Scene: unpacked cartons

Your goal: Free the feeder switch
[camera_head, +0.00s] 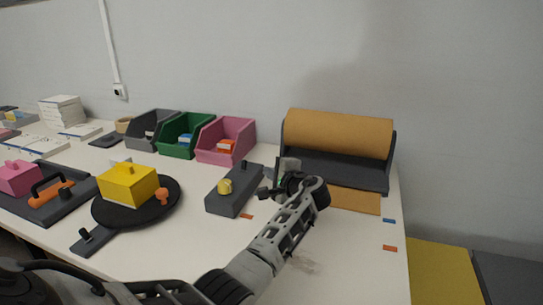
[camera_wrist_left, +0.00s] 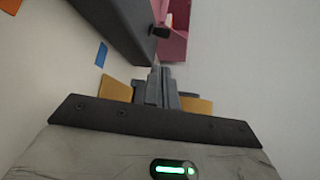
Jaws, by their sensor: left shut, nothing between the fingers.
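My right gripper is not in view.
A brown paper roll (camera_head: 338,132) in a dark holder stands behind my left arm. Grey, green and pink bins (camera_head: 211,153) line the wall. Left are a round black plate (camera_head: 112,212) bearing a yellow block (camera_head: 127,184), and a dark tray (camera_head: 62,208).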

